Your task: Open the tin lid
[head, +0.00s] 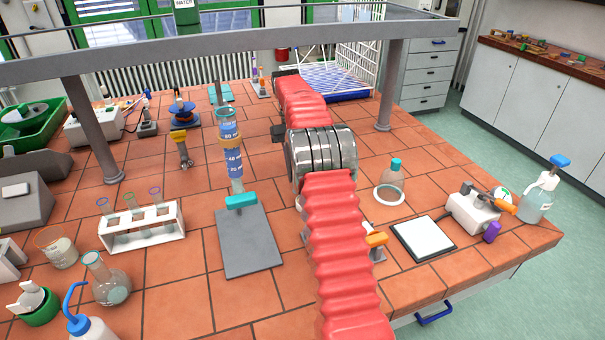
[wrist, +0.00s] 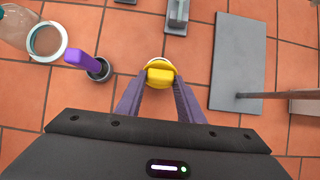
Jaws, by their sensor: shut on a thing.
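A tin with a yellow lid (wrist: 160,68) is in the middle of the wrist view, seen from above. The lid has a raised yellow grip across it, and a pale rim shows at its far edge. My gripper (wrist: 159,86) has its purple fingers on both sides of the lid, shut on it. The lid looks seated on the tin, but the tin's body is hidden beneath it. In the head view my red arm reaches across the bench, and I cannot make out the tin or the fingertips there.
Left of the tin stand a purple-handled item (wrist: 84,60) and a glass vessel (wrist: 32,35). A grey stand plate (wrist: 238,60) with a rod lies to the right.

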